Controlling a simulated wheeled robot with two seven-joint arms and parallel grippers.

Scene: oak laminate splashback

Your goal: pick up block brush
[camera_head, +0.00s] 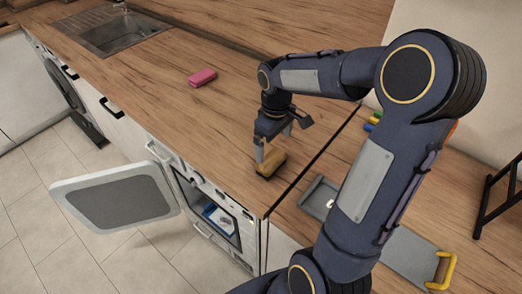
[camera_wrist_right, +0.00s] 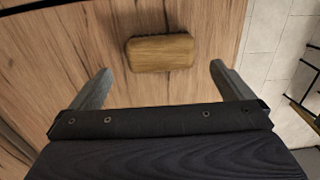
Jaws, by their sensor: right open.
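The block brush is a small wooden block with a tan top (camera_head: 273,161) and a dark underside, lying on the oak counter near its front edge. In the right wrist view the block brush (camera_wrist_right: 160,52) lies crosswise, just beyond and between the two fingers. My right gripper (camera_head: 281,143) is above the brush and points down at it. In the right wrist view the right gripper (camera_wrist_right: 162,82) is open and empty, its fingers wider apart than the brush is long. My left gripper is out of view.
A pink block (camera_head: 202,77) lies farther back on the counter (camera_head: 150,75), with the sink (camera_head: 112,30) at the far left. An open appliance door (camera_head: 117,197) sticks out below. A grey tray (camera_head: 318,196) and a yellow-handled board (camera_head: 412,258) lie right of the counter gap.

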